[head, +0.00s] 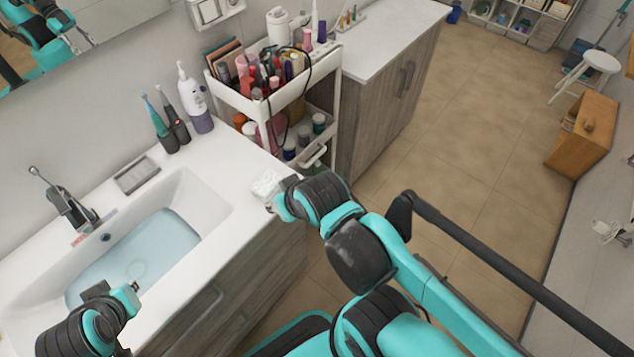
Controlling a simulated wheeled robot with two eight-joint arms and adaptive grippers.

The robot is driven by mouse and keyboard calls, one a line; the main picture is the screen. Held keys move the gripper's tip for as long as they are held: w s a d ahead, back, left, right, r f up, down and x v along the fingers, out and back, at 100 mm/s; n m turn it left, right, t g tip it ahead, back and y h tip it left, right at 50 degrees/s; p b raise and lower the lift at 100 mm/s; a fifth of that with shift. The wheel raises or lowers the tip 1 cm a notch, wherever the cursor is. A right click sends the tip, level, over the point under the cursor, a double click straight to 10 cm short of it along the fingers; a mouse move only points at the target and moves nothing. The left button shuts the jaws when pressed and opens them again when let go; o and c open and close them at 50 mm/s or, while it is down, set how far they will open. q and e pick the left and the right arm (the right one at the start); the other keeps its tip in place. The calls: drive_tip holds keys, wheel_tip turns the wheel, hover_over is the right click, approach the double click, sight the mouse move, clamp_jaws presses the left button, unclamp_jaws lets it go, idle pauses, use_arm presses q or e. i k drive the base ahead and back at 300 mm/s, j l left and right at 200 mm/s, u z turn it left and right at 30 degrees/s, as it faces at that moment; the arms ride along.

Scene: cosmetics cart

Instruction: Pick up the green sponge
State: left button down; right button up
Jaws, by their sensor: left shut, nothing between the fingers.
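I cannot make out a green sponge in the head view. My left gripper (118,292) is at the lower left, above the front edge of the sink. It is shut and empty. My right gripper (277,201) is at the right end of the white counter, seen from behind. A small white, rough-textured object (266,185) lies beside its fingertips. Whether the fingers touch it or are open is hidden.
The sink (215,205) holds bluish water, with a faucet (70,200) behind it. A grey soap dish (137,175), toothbrushes (160,125) and a white-purple bottle (196,98) stand along the back. A crowded cosmetics cart (270,112) stands right of the counter.

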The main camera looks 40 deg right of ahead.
sight(265, 188)
drive_tip(key=l+z, duration=0.35)
drive_tip(key=z, duration=0.15)
drive_tip(key=u, duration=1.45)
drive_tip(key=z, duration=1.45)
drive_tip(key=i+l, duration=0.1)
drive_tip(key=l, duration=0.15)
drive_tip(key=l+z, duration=0.1)
drive_tip(key=l, duration=0.15)
drive_tip(key=i, duration=0.05)
